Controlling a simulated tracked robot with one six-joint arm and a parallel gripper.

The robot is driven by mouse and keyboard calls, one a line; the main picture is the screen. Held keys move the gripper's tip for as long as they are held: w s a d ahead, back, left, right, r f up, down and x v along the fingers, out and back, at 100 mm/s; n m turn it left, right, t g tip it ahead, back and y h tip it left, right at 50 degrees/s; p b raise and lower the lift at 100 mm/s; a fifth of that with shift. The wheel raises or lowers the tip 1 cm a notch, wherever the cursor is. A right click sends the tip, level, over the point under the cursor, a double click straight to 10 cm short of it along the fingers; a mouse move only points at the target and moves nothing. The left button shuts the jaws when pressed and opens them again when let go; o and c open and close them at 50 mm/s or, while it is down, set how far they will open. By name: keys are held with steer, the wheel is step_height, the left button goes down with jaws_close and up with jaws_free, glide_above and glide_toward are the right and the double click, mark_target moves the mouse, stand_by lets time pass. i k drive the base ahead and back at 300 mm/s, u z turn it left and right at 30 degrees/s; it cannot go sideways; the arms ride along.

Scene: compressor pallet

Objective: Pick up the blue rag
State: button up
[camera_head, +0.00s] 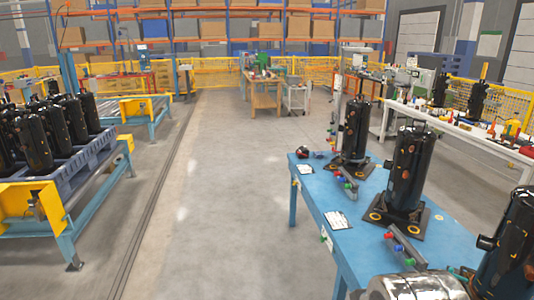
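I cannot make out a blue rag anywhere in the head view. A blue workbench (352,238) stands at the right, with black compressors (405,172) upright on dark base plates. A small teal item (461,272) shows near the bottom right, partly hidden, and I cannot tell what it is. My gripper is not in view.
A pallet (85,165) of black compressors rests on a conveyor at the left. A cluttered white bench (455,118) runs along the right. A wooden table (263,92) and a cart (297,98) stand farther back. The middle floor (220,190) is clear.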

mark_target(318, 155)
steer(key=u, duration=0.3)
steer(key=i, duration=3.7)
steer(key=z, duration=0.4)
steer(key=i, duration=0.7)
steer(key=z, duration=0.35)
steer(key=i, duration=1.15)
steer(key=z, duration=0.25)
